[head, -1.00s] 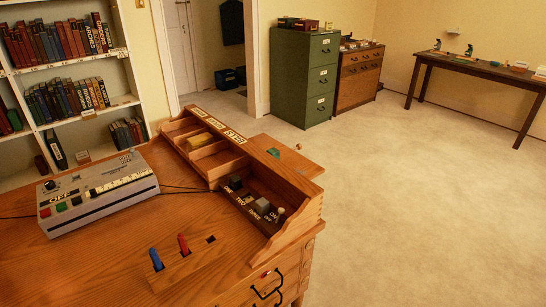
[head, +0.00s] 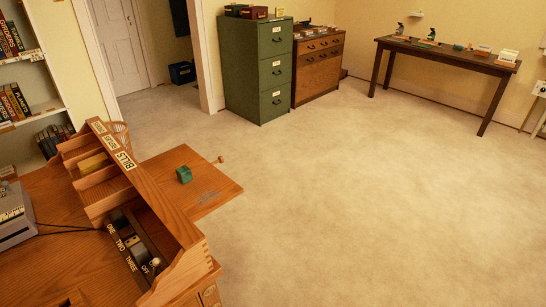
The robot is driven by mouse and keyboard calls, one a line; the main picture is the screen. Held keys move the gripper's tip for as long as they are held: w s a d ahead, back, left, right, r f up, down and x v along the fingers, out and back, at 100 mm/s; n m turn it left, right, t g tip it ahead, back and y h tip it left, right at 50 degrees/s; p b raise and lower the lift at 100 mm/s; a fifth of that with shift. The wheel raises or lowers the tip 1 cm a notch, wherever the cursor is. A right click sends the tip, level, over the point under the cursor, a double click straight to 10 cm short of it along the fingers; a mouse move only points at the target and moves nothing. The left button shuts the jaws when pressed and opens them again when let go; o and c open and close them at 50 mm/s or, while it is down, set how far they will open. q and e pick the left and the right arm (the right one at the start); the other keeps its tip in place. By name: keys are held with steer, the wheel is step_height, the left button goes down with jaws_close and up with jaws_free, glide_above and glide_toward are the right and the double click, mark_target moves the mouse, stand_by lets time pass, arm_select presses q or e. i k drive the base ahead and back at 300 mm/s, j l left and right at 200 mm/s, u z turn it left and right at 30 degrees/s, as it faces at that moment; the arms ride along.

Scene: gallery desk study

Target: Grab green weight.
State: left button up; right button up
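A small green block (head: 184,175), which looks like the green weight, sits on a flat wooden leaf (head: 215,190) that sticks out from the far side of the desk. Its top and near sides show clearly, and nothing touches it from above. A faint grey marking lies on the leaf to its right. Neither of my grippers shows in the head view.
The desk's raised wooden organizer (head: 150,195) stands between the near desktop and the leaf. A grey device (head: 14,215) is at the left edge. A green filing cabinet (head: 259,70) and dark table (head: 445,55) stand farther back. Open carpet (head: 360,190) fills the right.

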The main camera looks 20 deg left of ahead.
mark_target(183, 173)
steer(key=i+l+z, duration=0.1)
steer(key=i, duration=0.35)
steer(key=i+l+z, duration=0.1)
steer(key=i+l, duration=0.2)
steer(key=i, duration=0.2)
steer(key=i+l+z, duration=0.1)
steer(key=i, duration=0.35)
steer(key=i+j+u, duration=0.1)
steer(key=i+u, duration=0.2)
steer(key=u, duration=0.15)
steer(key=i+u, duration=0.3)
steer(key=u, duration=0.15)
steer(key=i+l+u, duration=0.15)
steer(key=u, duration=0.35)
steer(key=i+l+u, duration=0.3)
steer(key=u, duration=0.15)
steer(key=i, duration=0.05)
